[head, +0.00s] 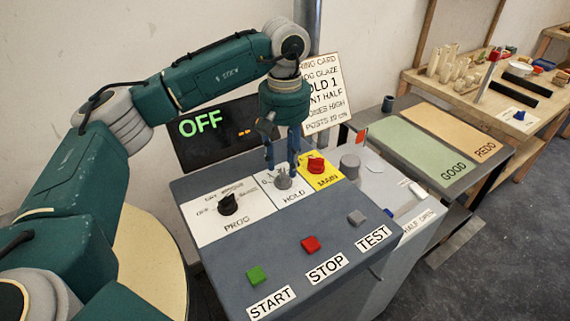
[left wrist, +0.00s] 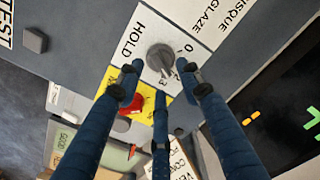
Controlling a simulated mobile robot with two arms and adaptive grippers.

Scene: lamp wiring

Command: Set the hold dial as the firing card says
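The hold dial (head: 283,181) is a grey knob on a white HOLD plate on the kiln control box (head: 222,262). It also shows in the left wrist view (left wrist: 160,57), with a 0 and a 3 printed beside it; I cannot tell its exact setting. The firing card (head: 326,95) stands behind, partly hidden by my arm, and reads HOLD 1. My right gripper is not in view.
A black PROG dial (head: 228,204) is left of HOLD, and a red knob (head: 316,164) on a yellow plate sits close right. START (head: 257,276), STOP (head: 310,244) and TEST (head: 357,217) buttons are in front. The display (head: 200,124) reads OFF.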

